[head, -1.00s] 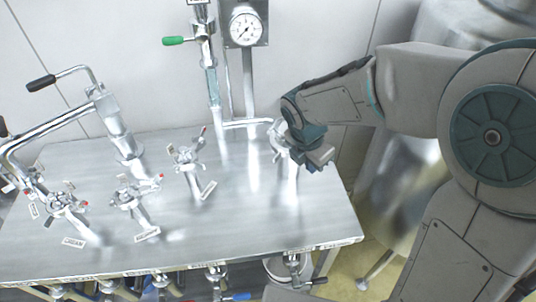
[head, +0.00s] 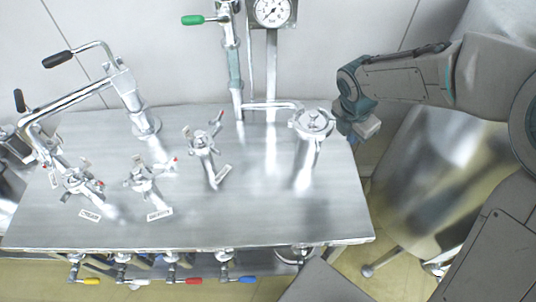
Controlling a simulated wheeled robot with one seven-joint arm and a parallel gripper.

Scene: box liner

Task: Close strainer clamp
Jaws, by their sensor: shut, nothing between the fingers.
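The strainer (head: 311,124) is a round polished metal housing with a lid, standing on a pipe at the right end of the steel bench top. A small fitting shows on top of its lid. The clamp around its rim is too small to make out, and I cannot tell whether it is open or closed. My gripper (head: 366,128) is just right of the strainer, by the bench's right edge, shut with nothing held. It looks apart from the strainer, though the depth between them is hard to judge.
The steel bench (head: 250,220) carries several labelled valves left of the strainer. A pressure gauge (head: 271,10) and a green-handled valve (head: 193,20) stand behind. Coloured handles hang below the front edge. A shiny metal vessel (head: 435,170) stands at the right.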

